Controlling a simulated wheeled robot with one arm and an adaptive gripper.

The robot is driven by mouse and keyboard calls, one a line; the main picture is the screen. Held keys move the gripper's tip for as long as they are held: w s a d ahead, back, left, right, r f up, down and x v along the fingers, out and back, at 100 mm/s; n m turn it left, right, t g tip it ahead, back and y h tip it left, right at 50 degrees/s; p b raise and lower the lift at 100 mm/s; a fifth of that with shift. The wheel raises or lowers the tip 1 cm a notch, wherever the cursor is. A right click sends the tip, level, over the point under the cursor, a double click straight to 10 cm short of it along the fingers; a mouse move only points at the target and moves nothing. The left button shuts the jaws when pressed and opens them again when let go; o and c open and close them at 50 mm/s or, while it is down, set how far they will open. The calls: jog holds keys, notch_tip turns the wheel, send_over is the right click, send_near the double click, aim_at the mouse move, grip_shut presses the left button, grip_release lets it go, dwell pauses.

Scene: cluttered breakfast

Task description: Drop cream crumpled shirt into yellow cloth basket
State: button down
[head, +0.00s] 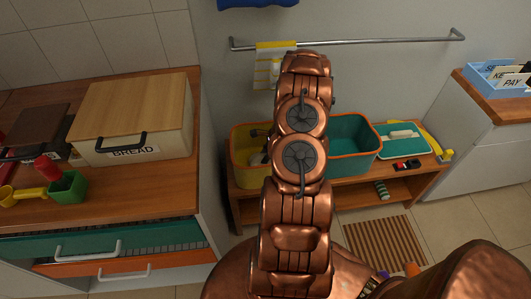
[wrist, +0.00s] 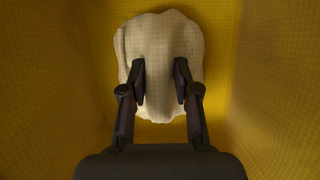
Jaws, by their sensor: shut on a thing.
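In the wrist view, my gripper (wrist: 159,80) is shut on the cream crumpled shirt (wrist: 158,30), which bunches between and beyond the fingers. The yellow walls of the yellow cloth basket (wrist: 270,70) surround the shirt and gripper. I cannot tell whether the shirt touches the bottom. In the head view, the yellow basket (head: 246,172) stands at the left end of a low wooden bench.
A teal basket with an orange rim (head: 350,145) stands right of the yellow one on the bench (head: 352,178). A towel rail (head: 370,40) runs above. A counter with a bread box (head: 135,115) is at left. A striped mat (head: 385,245) lies on the floor.

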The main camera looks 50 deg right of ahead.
jog(key=shift+f, duration=0.8)
dwell(0.4)
jog(key=c, duration=0.8)
grip_release()
jog(key=shift+o, duration=0.2)
jog(key=v, duration=1.2)
